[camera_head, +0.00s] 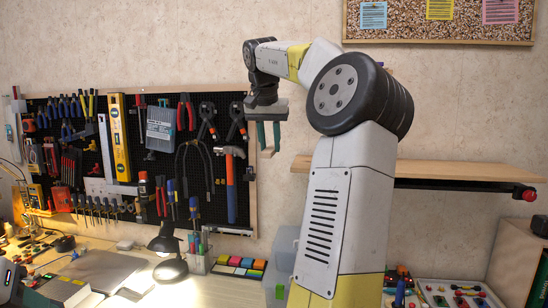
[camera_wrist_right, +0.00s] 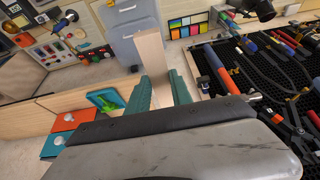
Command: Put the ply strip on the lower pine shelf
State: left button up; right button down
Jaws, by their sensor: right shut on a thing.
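My right gripper (camera_head: 269,137) is raised in front of the wall, beside the right edge of the pegboard. Its teal fingers are shut on the ply strip (camera_head: 266,153), a pale flat piece of wood whose end shows below them. In the right wrist view the strip (camera_wrist_right: 152,55) sticks out from between the two fingers (camera_wrist_right: 160,92). A pine shelf (camera_head: 465,171) is on the wall to the right, apart from the strip; my right arm hides its middle. I cannot tell whether it is the lower one. My left gripper is not in view.
The black pegboard (camera_head: 225,145) is hung with several tools close to the gripper's left. A cork board (camera_head: 420,22) is above right. Below are a desk lamp (camera_head: 168,245), a pen holder (camera_head: 198,262) and colored notes (camera_head: 240,266). A red-ended bar (camera_head: 525,194) runs under the shelf.

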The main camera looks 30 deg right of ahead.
send_over(299, 162)
jog(key=shift+s+a+f, duration=0.25)
jog(key=shift+a+f, duration=0.1)
jog(key=shift+f, duration=0.4)
jog(key=shift+d+f, duration=0.1)
jog(key=shift+f, duration=1.7)
jog(key=shift+f, duration=0.1)
jog(key=c, duration=1.1)
grip_release()
jog(key=shift+c, duration=0.2)
jog(key=v, duration=1.2)
